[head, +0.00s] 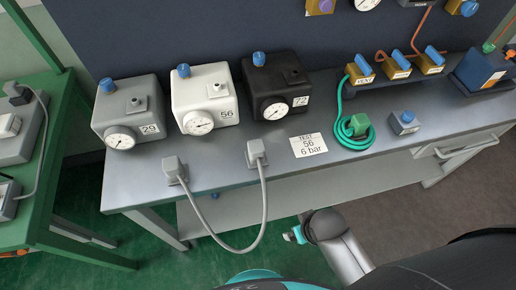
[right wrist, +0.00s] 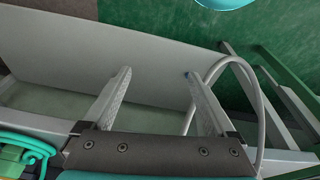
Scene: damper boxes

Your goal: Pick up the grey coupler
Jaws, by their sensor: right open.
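Two grey couplers, a left one (head: 174,168) and a right one (head: 256,151), sit at the front edge of the grey bench in the head view. A grey hose (head: 238,248) joins them and hangs in a loop below the edge. The hose also shows in the right wrist view (right wrist: 244,72), right of my fingers; no coupler is clear there. My right gripper (right wrist: 158,80) is open and empty, its two fingers wide apart near the bench front. In the head view my right arm is below the bench edge; its fingers are not clear. My left gripper is not in view.
Grey, white and black gauge boxes (head: 128,116) (head: 204,98) (head: 276,86) stand behind the couplers. A test card (head: 308,145), a green coupler (head: 359,125) with teal hose, and a blue-knobbed box (head: 404,123) lie to the right. A green table (head: 52,170) stands left.

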